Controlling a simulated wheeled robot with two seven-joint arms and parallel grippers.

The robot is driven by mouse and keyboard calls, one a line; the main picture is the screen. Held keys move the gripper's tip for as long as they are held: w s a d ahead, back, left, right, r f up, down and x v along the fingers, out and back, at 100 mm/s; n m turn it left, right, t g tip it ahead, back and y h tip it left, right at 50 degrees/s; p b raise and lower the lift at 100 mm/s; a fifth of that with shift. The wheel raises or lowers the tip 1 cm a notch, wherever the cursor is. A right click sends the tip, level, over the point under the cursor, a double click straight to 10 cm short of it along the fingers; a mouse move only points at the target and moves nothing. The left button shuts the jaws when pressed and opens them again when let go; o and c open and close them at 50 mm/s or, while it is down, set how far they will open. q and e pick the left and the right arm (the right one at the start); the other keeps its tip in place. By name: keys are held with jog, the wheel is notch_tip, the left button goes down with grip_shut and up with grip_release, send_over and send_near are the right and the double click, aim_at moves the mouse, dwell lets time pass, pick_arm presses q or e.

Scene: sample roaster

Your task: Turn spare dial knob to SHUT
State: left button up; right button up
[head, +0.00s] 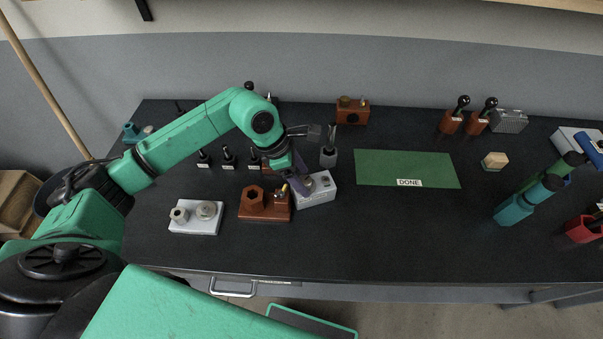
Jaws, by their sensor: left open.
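My left gripper (303,187) is open and points down at a pale grey block (318,197) near the middle of the table. A round knob (309,181) on top of this block is partly hidden by the gripper's purple fingers. I cannot tell whether the fingers touch it. No dial marking or SHUT label is readable, so I cannot tell which knob is the spare dial or how it is turned. My right gripper is not in view.
A brown block (251,213) with a hexagonal piece stands just left of the gripper, and a white block (187,229) with two round pieces farther left. A dark upright tool (328,158) stands behind.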

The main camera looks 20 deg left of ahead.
pick_arm(q)
jog(key=shift+w, duration=0.1)
grip_shut()
jog(key=shift+n+b, duration=0.35)
jog(key=shift+n, duration=0.15)
